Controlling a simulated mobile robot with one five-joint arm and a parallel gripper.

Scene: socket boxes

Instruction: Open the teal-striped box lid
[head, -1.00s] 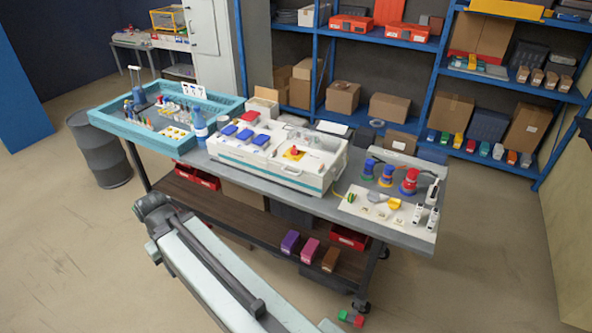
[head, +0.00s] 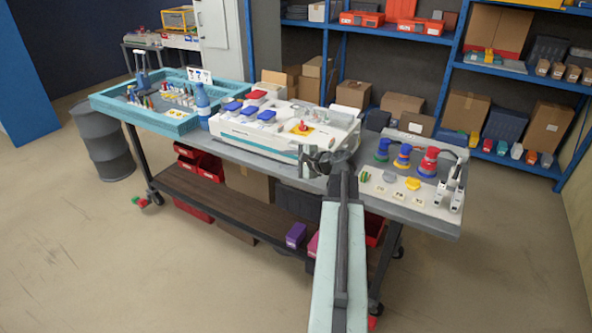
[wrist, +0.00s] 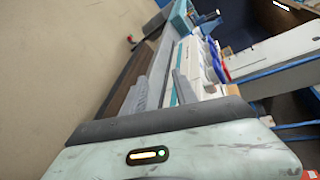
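The teal-striped box (head: 270,137) is a long white case with a teal stripe along its front side, on the middle of the grey workbench. Its top carries blue and red blocks on the left and a yellow plate with a red knob on the right. The top looks shut; I cannot make out a separate lid edge. It also shows tilted in the wrist view (wrist: 188,60). My gripper (head: 316,161) is in front of the box's right front corner, overlapping it in the head view. Whether they touch is unclear.
A teal tray (head: 170,126) with bottles and small parts stands at the bench's left end. A blue bottle (head: 202,102) stands between tray and box. Red, yellow and blue knobs (head: 428,161) and white devices (head: 451,190) crowd the right end. The floor in front is clear.

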